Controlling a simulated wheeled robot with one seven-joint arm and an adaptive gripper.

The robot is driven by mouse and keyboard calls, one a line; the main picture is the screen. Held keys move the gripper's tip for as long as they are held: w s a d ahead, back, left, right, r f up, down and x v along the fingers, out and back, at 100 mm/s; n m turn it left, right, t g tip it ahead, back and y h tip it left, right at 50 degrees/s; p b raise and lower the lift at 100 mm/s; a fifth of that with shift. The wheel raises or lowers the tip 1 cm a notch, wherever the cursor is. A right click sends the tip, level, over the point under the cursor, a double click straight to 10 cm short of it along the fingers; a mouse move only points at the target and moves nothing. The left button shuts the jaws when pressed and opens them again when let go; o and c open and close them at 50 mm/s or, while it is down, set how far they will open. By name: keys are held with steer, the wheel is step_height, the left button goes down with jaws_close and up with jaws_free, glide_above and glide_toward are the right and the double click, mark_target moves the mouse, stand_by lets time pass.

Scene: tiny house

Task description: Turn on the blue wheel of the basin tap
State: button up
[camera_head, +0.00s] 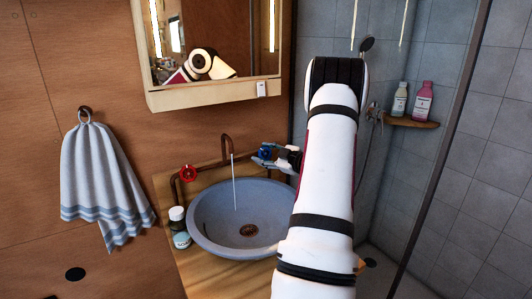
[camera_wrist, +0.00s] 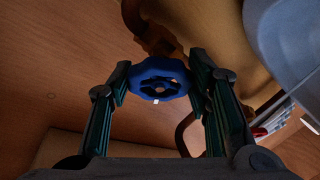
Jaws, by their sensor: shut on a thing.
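The blue wheel (camera_head: 264,152) of the tap is at the right of the spout, mostly covered by my gripper (camera_head: 268,156) in the head view. In the wrist view the blue wheel (camera_wrist: 160,68) sits between the two fingers of my gripper (camera_wrist: 160,80), which hold it from both sides. The copper tap spout (camera_head: 226,140) rises behind the basin (camera_head: 203,226). A thin pale stream of water (camera_head: 235,183) runs from the spout down into the basin. The red wheel (camera_head: 188,173) is at the left of the spout.
A mirror cabinet (camera_head: 205,96) hangs above the basin. Small jars (camera_head: 180,240) stand left of the basin on the wooden counter (camera_head: 205,274). A striped towel (camera_head: 98,180) hangs on the left wall. A shower shelf (camera_head: 410,122) with bottles is at the right.

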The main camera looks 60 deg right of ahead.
steer(key=shift+n, duration=0.3)
steer(key=o, duration=1.2)
steer(key=v, duration=1.2)
steer(key=shift+d, duration=0.1)
steer(key=shift+s, duration=0.1)
